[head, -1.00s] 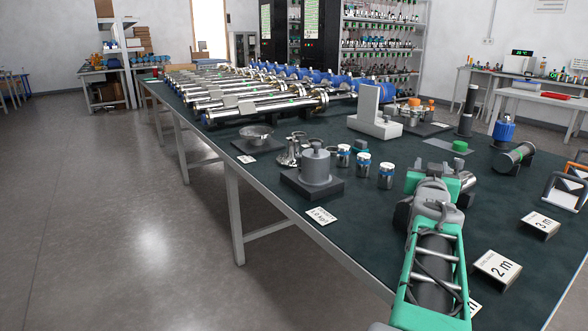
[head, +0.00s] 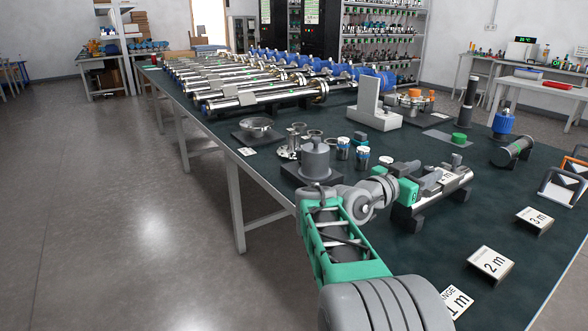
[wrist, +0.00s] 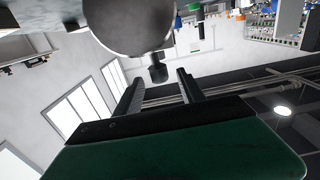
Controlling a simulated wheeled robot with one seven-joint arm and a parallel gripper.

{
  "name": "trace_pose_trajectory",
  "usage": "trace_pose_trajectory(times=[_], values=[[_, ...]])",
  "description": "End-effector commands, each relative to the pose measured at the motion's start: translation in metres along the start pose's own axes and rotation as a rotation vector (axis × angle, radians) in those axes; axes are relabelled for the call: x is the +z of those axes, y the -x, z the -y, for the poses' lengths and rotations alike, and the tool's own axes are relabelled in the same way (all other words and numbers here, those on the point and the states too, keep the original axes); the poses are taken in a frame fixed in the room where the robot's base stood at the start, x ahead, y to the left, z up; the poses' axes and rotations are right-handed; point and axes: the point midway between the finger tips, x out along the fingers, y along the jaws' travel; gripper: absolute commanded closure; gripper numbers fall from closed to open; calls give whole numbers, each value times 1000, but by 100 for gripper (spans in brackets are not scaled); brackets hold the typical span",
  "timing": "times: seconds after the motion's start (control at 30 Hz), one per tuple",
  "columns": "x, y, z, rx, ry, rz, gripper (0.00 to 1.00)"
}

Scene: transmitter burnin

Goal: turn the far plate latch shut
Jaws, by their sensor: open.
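A silver cylinder (head: 458,182) lies in a dark cradle on the near part of the table, with grey fittings on top. My gripper (head: 430,181) is over its left part, with its green body at the cylinder's left side. In the wrist view my gripper (wrist: 158,86) has its two dark fingers apart, with nothing between them. A small dark knob (wrist: 158,72), possibly the plate latch, shows just beyond the fingertips. A large round grey end (wrist: 130,22) is above it. I cannot tell whether a finger touches the knob, or which way the latch is turned.
Left of the cylinder stand a grey weight on a dark block (head: 315,160) and several small jars. A light grey angle block (head: 374,108) stands behind. Range signs, such as the 2 m sign (head: 491,262), stand at the front right. Bare table lies right of the cylinder.

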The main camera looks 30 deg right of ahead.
Motion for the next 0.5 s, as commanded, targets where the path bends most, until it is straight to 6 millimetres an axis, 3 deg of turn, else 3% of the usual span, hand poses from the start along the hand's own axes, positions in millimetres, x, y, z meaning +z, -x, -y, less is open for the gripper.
trace_pose_trajectory(times=[0.07,0.17,0.5], values=[[-2,19,2,-6,-1,0,53],[-21,34,15,-62,8,75,53],[-32,95,62,-303,100,352,53]])
